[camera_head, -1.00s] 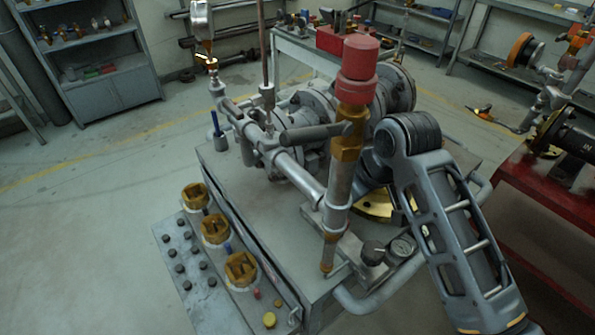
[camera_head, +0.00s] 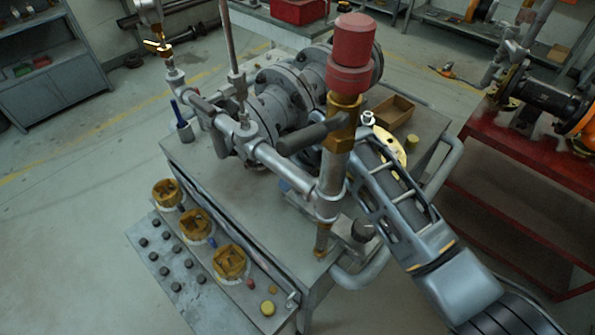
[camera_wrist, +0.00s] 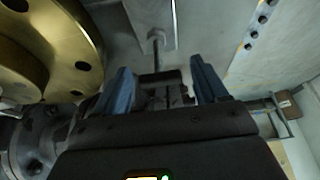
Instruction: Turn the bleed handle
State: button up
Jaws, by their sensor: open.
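A dark grey lever handle (camera_head: 302,138) sticks out to the left from the pipework beside the red-capped valve (camera_head: 352,55) in the head view. A second grey lever (camera_head: 205,106) lies along the pipe further left. I cannot tell which is the bleed handle. In the wrist view my gripper (camera_wrist: 160,85) is open, its two blue fingers apart. A short dark bar (camera_wrist: 168,78) and a thin stem with a nut (camera_wrist: 156,40) show between and beyond the fingers; contact cannot be told. In the head view the gripper is mostly hidden behind the red-capped valve and pipe.
A brass flange (camera_wrist: 40,45) is close on the left in the wrist view. In the head view, brass sockets (camera_head: 195,222) and a button panel (camera_head: 160,260) line the bench's left side. A tube rail (camera_head: 365,278) edges the front. A red table (camera_head: 520,165) stands right.

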jog(key=shift+f, duration=0.15)
jog(key=shift+c, duration=0.2)
jog(key=c, duration=1)
